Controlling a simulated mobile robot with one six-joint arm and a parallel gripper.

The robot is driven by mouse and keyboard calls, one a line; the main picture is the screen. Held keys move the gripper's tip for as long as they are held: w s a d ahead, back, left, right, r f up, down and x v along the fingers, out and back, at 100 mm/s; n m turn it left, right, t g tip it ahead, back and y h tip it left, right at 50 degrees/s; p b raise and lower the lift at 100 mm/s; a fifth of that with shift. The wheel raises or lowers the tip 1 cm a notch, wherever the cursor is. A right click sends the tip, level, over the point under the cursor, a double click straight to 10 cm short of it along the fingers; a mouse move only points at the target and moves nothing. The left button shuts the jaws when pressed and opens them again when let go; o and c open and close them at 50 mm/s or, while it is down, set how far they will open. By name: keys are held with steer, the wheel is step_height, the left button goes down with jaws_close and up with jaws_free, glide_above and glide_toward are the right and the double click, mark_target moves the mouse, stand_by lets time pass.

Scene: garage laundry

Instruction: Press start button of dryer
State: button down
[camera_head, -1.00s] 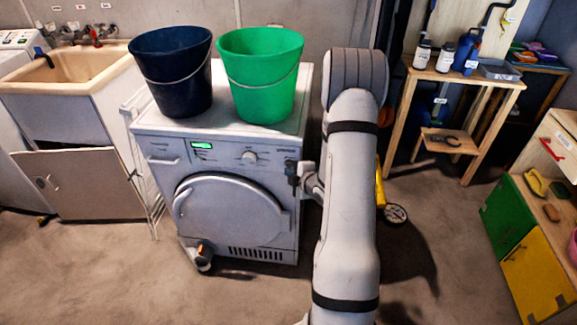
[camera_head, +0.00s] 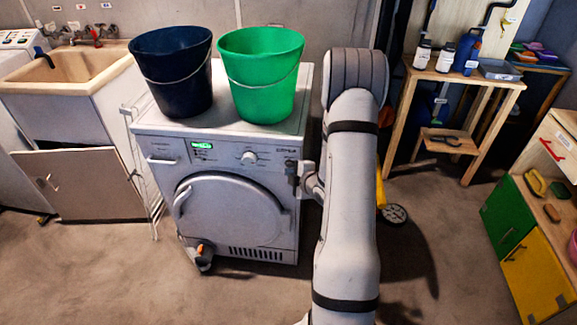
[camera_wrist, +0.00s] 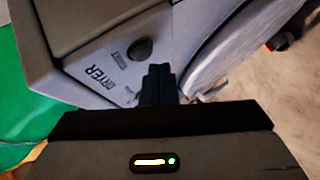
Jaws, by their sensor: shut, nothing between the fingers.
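The dryer (camera_head: 218,160) is a light grey front-loader with a round door, a lit green display (camera_head: 202,145) and a knob (camera_head: 249,157) on its top panel. In the wrist view, the dark round button (camera_wrist: 140,49) sits on the dryer's front beside the "DRYER" lettering and a small label that I cannot read clearly. My gripper (camera_wrist: 160,72) is shut and empty. Its dark fingertips appear just below and right of the button in that view; I cannot tell whether they touch the panel. In the head view, my gripper (camera_head: 292,170) is at the dryer's upper right front.
A dark blue bucket (camera_head: 172,72) and a green bucket (camera_head: 260,75) stand on the dryer. A sink cabinet (camera_head: 82,175) is at left, and a wooden shelf (camera_head: 470,82) at right. An orange-tipped object (camera_head: 205,250) lies by the dryer's lower front.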

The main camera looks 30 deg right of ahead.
steer(key=shift+w+d, duration=0.1)
steer(key=shift+w+d+b, duration=0.15)
steer(key=shift+w+b, duration=0.05)
steer(key=shift+b, duration=0.15)
steer(key=shift+w+d, duration=0.2)
steer(key=shift+w, duration=0.1)
stand_by(0.8)
steer(key=shift+b, duration=0.3)
steer(key=shift+s+a+b, duration=0.45)
steer(key=shift+s, duration=0.2)
steer(key=shift+s+a, duration=0.1)
steer(key=s+a, duration=0.1)
steer(key=s+b, duration=0.1)
steer(key=s+a+b, duration=0.1)
steer(key=s, duration=0.1)
steer(key=shift+a, duration=0.3)
